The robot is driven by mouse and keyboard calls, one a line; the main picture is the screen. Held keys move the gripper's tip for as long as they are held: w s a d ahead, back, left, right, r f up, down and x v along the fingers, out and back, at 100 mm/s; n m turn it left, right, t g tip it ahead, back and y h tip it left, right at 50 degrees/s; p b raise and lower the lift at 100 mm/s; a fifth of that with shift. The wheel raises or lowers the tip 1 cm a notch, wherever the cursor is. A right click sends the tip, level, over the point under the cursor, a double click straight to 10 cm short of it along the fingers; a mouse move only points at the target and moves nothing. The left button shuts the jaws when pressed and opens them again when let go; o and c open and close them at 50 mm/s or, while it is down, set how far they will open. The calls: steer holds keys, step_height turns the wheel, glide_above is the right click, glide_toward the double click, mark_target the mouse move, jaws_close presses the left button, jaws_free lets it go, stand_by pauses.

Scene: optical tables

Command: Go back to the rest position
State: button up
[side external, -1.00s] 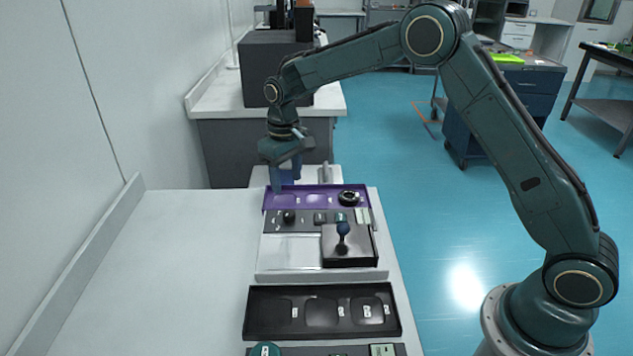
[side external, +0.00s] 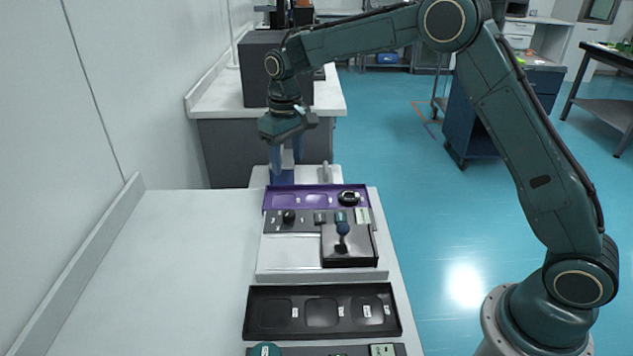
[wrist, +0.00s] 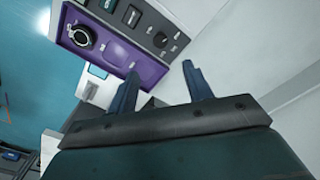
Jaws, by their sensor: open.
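My gripper (side external: 284,168) is open and empty, pointing down over the far end of the table, above and behind the purple tray (side external: 291,207). In the wrist view its two blue fingers (wrist: 160,84) stand apart with nothing between them. The purple tray (wrist: 133,62) there lies beyond the fingers, holding a round black part (wrist: 81,36) at one end; the other two recesses look empty.
A grey panel with knobs (side external: 289,217) and a black box with a joystick (side external: 343,232) sit on a white base (side external: 290,251). A black tray (side external: 263,315) lies nearer. The white table (side external: 170,270) is clear at left. A wall runs along the left.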

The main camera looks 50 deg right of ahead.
steer(key=s+d+r+t, duration=0.3)
steer(key=s+r, duration=1.1)
steer(key=s, duration=0.2)
steer(key=s+d+f+m+t, duration=0.1)
steer(key=s+f+t, duration=0.1)
steer(key=s, duration=1.8)
steer(key=shift+s, duration=0.2)
steer(key=shift+f, duration=0.1)
